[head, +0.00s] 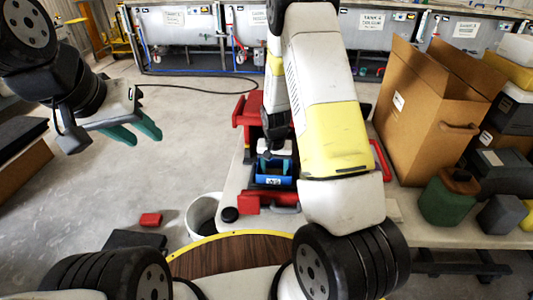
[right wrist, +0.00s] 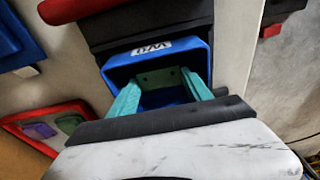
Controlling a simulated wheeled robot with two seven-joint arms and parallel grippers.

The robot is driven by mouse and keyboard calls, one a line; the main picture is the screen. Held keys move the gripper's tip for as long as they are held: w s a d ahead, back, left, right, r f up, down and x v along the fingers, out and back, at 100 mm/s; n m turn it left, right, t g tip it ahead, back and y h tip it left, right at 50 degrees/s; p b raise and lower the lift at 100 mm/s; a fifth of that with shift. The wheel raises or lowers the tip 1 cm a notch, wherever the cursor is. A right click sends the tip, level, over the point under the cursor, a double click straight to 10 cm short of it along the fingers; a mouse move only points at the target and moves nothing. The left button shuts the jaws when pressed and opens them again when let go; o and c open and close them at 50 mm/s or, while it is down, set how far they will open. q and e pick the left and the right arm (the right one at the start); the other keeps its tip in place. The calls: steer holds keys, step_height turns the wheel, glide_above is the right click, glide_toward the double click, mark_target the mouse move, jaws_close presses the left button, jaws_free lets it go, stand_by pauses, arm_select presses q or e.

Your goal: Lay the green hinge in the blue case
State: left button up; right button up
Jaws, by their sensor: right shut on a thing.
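The blue case (right wrist: 205,55) is an open box with a white label, at the upper middle of the right wrist view. It also shows in the head view (head: 274,181), below my right forearm. My right gripper (right wrist: 163,82) reaches over the case opening with its teal fingers apart. Between the fingertips is a green plate with small dark holes, the green hinge (right wrist: 159,79), held at or just inside the opening. Whether it touches the case floor cannot be told. My left gripper (head: 136,130) is open and empty, over the floor at the left.
A red tray (right wrist: 18,121) with a green and a purple piece lies left in the right wrist view. In the head view, a cardboard box (head: 425,115) and a green canister (head: 448,203) stand at right. A white bin (head: 203,212) stands left of the case.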

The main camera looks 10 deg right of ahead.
steer(key=shift+f, duration=0.1)
steer(key=o, duration=1.2)
steer(key=s+a+r+n+t+y, duration=0.1)
steer(key=s+r, duration=0.4)
steer(key=r, duration=0.9)
steer(key=s+r+t+y, duration=0.1)
steer(key=s+r, duration=0.4)
steer(key=r, duration=0.9)
steer(key=s+r+n, duration=0.1)
steer(key=s+r, duration=0.1)
steer(key=s, duration=0.2)
steer(key=s+r+n+t, duration=0.1)
steer(key=s+r, duration=0.2)
steer(key=s, duration=0.2)
steer(key=s+a+r+t, duration=0.1)
steer(key=s+r, duration=0.2)
steer(key=s, duration=0.2)
steer(key=shift+s+a+n+y, duration=0.1)
steer(key=shift+s+n+y, duration=0.05)
steer(key=shift+n+y, duration=0.2)
